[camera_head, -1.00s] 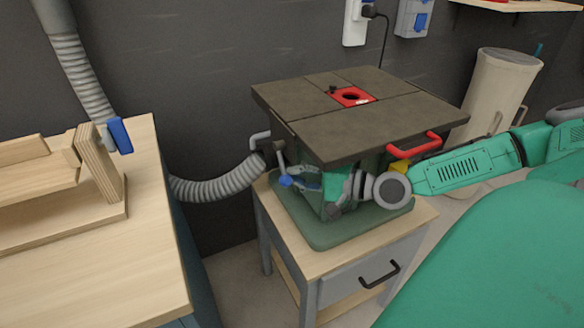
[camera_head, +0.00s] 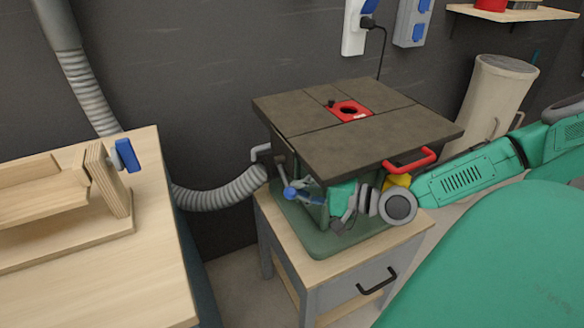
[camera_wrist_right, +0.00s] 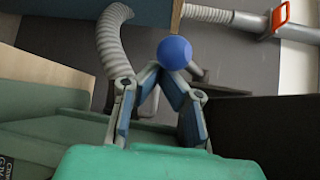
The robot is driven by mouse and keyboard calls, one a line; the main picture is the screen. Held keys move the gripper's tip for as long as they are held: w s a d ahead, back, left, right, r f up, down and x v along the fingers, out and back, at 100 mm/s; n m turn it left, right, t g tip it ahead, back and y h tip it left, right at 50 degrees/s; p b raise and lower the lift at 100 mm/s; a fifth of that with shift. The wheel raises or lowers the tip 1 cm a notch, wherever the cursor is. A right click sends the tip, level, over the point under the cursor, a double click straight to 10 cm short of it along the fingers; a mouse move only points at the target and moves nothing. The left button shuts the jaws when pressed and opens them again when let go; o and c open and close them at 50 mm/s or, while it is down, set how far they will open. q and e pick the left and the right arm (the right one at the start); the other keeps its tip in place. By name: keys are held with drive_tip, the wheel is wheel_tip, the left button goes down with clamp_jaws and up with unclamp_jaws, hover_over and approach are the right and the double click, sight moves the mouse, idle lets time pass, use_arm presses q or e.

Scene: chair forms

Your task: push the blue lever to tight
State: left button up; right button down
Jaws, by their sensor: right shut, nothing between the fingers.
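The blue lever shows as a round blue knob (camera_head: 290,193) on a grey rod under the left edge of the dark table top (camera_head: 390,140) of the router table. In the right wrist view the blue knob (camera_wrist_right: 174,52) is just beyond my fingertips. My right gripper (camera_head: 302,192) reaches in from the right under the table top. Its fingers come together at the knob, shut with nothing between them. The fingertips overlap the knob in the picture, and I cannot tell whether they touch. My left gripper is not in view.
A red handle (camera_head: 410,160) sticks out of the table's front edge above my right wrist. A grey hose (camera_head: 220,193) runs behind the lever. A wooden bench (camera_head: 140,250) with a blue-handled wooden jig (camera_head: 105,180) stands at left. The cabinet top (camera_head: 315,268) has little free room.

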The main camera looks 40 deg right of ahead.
drive_tip(key=shift+s, duration=0.15)
idle(0.3)
drive_tip(key=v, duration=1.1)
drive_tip(key=shift+s+d, duration=0.25)
drive_tip(key=shift+s, duration=0.05)
drive_tip(key=shift+s, duration=0.1)
idle(0.5)
